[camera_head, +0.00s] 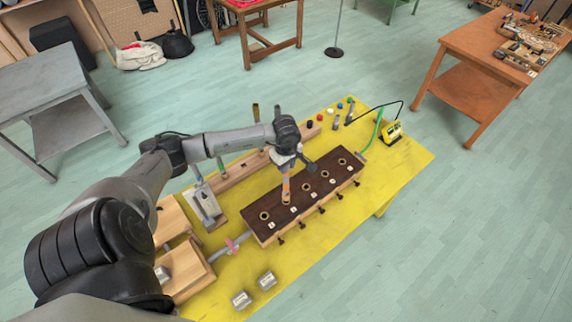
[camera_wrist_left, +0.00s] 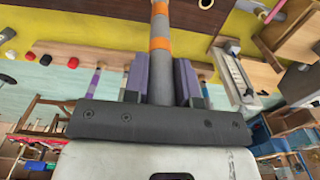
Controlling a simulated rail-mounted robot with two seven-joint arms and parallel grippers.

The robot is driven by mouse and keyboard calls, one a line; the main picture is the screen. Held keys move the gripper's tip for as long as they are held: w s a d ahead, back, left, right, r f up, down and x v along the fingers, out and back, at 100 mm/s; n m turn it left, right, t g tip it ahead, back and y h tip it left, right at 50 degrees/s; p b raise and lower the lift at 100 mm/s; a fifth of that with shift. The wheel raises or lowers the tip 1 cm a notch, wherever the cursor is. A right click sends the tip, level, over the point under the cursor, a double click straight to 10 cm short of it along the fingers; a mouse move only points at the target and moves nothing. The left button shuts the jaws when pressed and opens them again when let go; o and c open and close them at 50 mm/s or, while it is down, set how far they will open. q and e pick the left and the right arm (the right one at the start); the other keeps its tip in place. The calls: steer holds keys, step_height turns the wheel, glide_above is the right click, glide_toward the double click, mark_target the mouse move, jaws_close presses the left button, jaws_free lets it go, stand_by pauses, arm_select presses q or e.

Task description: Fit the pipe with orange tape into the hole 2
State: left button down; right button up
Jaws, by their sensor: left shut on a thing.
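The grey pipe with orange tape (camera_head: 286,189) stands roughly upright in my left gripper (camera_head: 286,172), which is shut on it. The dark brown block (camera_head: 325,190) has a row of ringed holes with number tags. The pipe's lower end is at the second hole from the near left, hole 2 (camera_head: 286,204). I cannot tell how far it is inside. Hole 1 (camera_head: 264,215) is empty. My right gripper is not in view.
The block lies on a yellow table (camera_head: 325,235). Behind it is a wooden rack (camera_head: 243,172) with upright pipes. Small coloured caps lie behind.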

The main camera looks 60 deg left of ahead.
mark_target(286, 181)
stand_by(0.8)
arm_select(q)
steer(key=shift+b, duration=0.55)
stand_by(0.4)
stand_by(0.3)
steer(key=shift+f+b, duration=0.2)
steer(key=shift+b, duration=0.25)
steer(key=shift+f+b, duration=1.55)
steer(key=shift+b, duration=0.05)
steer(key=c, duration=0.8)
jaws_free()
steer(key=shift+c, duration=0.2)
